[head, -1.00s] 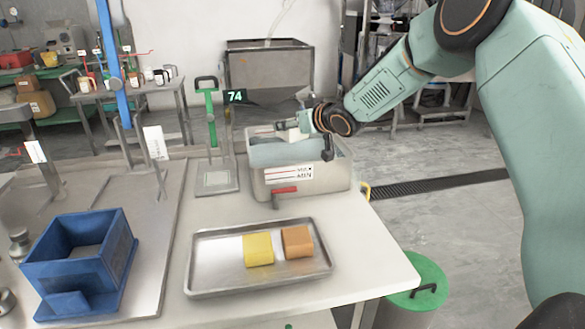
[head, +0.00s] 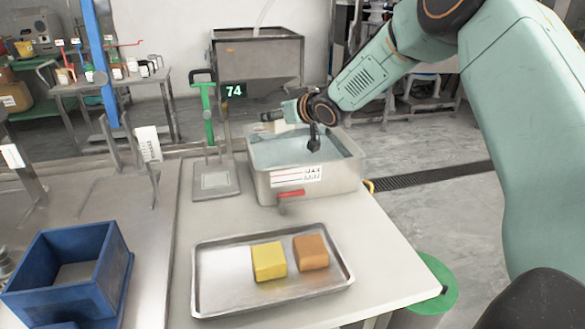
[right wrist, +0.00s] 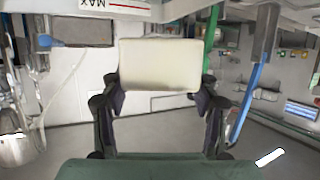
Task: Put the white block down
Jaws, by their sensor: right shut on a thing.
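The white block (right wrist: 160,65) is held between the fingers of my right gripper (right wrist: 160,92) in the right wrist view. In the head view my right gripper (head: 284,114) is above the back left part of a metal water tank (head: 312,184); the block is hard to make out there. A metal tray (head: 222,290) lies in front of the tank, with a yellow block (head: 269,261) and an orange block (head: 311,252) on it. The tray's left part is bare. My left gripper is not in view.
A blue open box (head: 70,270) stands at the lower left. The white table top (head: 378,262) is clear right of the tray. A green bin (head: 438,290) is beyond the table's right edge.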

